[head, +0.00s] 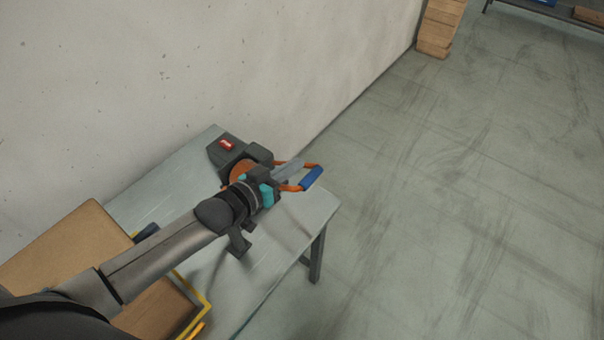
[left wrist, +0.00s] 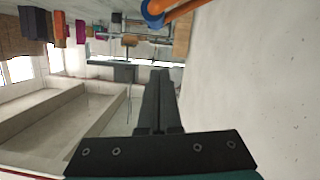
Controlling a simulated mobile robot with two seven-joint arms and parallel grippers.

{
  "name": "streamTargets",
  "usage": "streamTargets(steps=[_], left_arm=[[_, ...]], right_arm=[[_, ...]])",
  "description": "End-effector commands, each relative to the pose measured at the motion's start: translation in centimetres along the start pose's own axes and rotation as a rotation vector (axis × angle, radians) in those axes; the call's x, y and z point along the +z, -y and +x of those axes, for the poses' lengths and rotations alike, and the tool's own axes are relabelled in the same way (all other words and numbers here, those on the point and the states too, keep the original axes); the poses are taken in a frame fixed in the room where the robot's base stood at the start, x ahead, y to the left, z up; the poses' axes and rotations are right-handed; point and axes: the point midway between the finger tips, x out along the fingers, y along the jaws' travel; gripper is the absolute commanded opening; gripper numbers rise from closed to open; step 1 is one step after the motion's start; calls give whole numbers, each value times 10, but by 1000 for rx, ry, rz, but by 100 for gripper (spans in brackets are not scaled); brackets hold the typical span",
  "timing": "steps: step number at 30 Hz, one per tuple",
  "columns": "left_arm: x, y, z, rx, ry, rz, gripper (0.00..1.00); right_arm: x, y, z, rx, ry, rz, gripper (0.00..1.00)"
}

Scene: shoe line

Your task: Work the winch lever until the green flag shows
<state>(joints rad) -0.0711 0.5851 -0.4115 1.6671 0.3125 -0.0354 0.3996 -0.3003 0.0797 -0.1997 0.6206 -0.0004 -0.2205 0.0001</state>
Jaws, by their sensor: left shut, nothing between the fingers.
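The winch (head: 218,153) is a dark grey housing with an orange drum, on a grey table by the wall. A small red indicator (head: 227,144) shows on its top; no green shows. The winch's orange lever ends in a blue grip (head: 311,179), which sticks out past the table's right side. My left gripper (head: 296,166) is shut and empty, beside the lever and partly over it; I cannot tell whether they touch. In the left wrist view my shut fingers (left wrist: 160,88) point away, and an orange bar with a blue part (left wrist: 152,14) shows at the top. My right gripper is out of view.
A wall (head: 230,65) runs close behind the table. Stacked brown boxes (head: 440,25) stand far off. The floor (head: 450,200) to the right is clear.

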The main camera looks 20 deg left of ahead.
Motion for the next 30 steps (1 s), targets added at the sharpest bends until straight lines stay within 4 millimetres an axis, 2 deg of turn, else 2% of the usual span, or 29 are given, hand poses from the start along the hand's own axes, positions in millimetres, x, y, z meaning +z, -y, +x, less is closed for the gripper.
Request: streamTargets(steps=[5,9,15,30], left_arm=[[-1,0,27,1,-2,0,0],[22,0,30,-1,2,-3,0],[36,0,34,0,1,0,0],[40,-1,35,-1,0,4,0]], right_arm=[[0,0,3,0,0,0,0],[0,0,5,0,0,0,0],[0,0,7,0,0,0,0],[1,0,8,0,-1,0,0]])
